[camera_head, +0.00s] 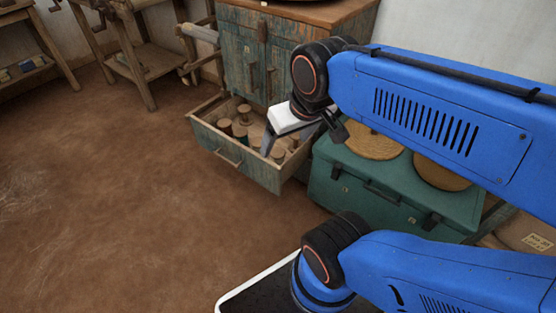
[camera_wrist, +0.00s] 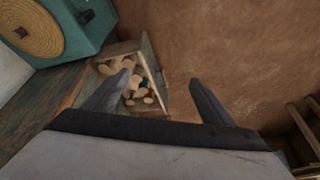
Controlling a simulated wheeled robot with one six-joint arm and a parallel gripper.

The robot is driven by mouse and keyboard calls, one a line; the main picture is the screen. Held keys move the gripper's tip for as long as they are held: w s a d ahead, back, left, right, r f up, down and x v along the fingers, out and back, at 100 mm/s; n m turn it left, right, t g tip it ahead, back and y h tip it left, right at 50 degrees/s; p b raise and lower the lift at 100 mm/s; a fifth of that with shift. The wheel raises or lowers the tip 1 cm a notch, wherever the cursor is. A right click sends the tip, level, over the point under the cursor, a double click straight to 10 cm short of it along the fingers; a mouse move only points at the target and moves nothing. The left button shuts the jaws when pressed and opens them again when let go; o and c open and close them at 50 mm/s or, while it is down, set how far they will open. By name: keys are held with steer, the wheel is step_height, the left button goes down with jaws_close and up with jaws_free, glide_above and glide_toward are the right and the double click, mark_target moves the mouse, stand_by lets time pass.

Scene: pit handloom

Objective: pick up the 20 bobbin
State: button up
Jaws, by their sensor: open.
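Several wooden bobbins (camera_head: 240,131) stand in an open drawer (camera_head: 232,163) of the worn cabinet. They also show small in the wrist view (camera_wrist: 130,92), where the drawer (camera_wrist: 150,60) lies partly behind the left finger. No number is readable, so I cannot tell which is the 20 bobbin. One item in the drawer looks teal (camera_wrist: 146,84) in the wrist view. My gripper (camera_wrist: 160,80) is open, with nothing between its fingers. In the head view it hangs over the right part of the drawer and hides some of its contents.
A weathered cabinet (camera_head: 243,62) stands behind the drawer. A green chest (camera_head: 350,192) with round woven pieces (camera_head: 372,144) on top stands close to the drawer's right. Wooden loom frames (camera_head: 130,60) stand at the back left. The brown floor (camera_head: 110,200) on the left is clear.

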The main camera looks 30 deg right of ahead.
steer(key=w+d+f+m+g, duration=0.15)
steer(key=w+m, duration=0.25)
steer(key=w, duration=0.5)
steer(key=m+g, duration=0.3)
steer(key=m, duration=1.2)
glide_above(277, 151)
step_height(277, 151, down, 26)
steer(key=r, duration=0.1)
step_height(277, 151, down, 12)
steer(key=shift+f, duration=0.1)
steer(key=shift+s+a+f, duration=0.1)
steer(key=shift+s+f, duration=0.05)
steer(key=shift+f, duration=1.2)
steer(key=shift+s+f, duration=0.1)
steer(key=shift+f, duration=1.2)
steer(key=c, duration=1.3)
steer(key=shift+c, duration=0.2)
